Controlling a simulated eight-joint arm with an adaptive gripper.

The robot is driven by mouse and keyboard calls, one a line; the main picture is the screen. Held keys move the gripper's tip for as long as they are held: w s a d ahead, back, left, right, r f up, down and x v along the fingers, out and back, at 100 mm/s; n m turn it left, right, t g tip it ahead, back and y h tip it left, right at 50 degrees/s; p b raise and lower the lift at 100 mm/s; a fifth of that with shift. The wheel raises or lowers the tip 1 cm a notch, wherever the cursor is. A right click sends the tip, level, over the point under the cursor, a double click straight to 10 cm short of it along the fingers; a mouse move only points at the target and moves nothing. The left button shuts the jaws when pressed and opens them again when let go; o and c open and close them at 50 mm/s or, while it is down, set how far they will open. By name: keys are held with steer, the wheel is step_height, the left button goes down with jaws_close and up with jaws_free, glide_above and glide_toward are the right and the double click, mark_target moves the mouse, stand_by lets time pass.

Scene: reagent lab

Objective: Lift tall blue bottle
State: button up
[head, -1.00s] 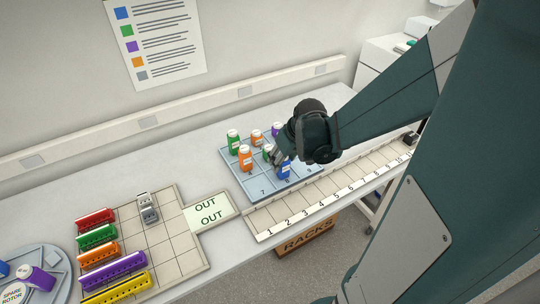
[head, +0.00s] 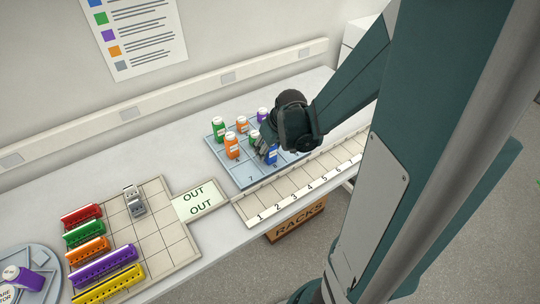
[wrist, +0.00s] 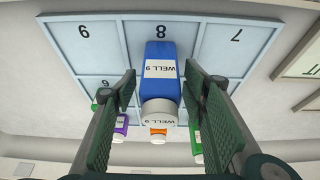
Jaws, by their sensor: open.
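The tall blue bottle (head: 271,156) stands on the blue-grey gridded tray (head: 214,155), near the tray's front edge. Its white label reads "WELL 9" in the wrist view (wrist: 162,48), where it appears upside down below the number 8. My gripper (wrist: 160,78) is open, with one finger on each side of the blue bottle and visible gaps between.
Close by on the tray stand green (head: 218,130), orange (head: 232,146) and purple (head: 262,115) bottles. A numbered strip (head: 290,195) runs along the front. Left are the OUT plate (head: 200,200) and several coloured racks (head: 104,265).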

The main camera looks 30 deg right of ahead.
steer(key=shift+x, duration=0.9)
steer(key=c, duration=1)
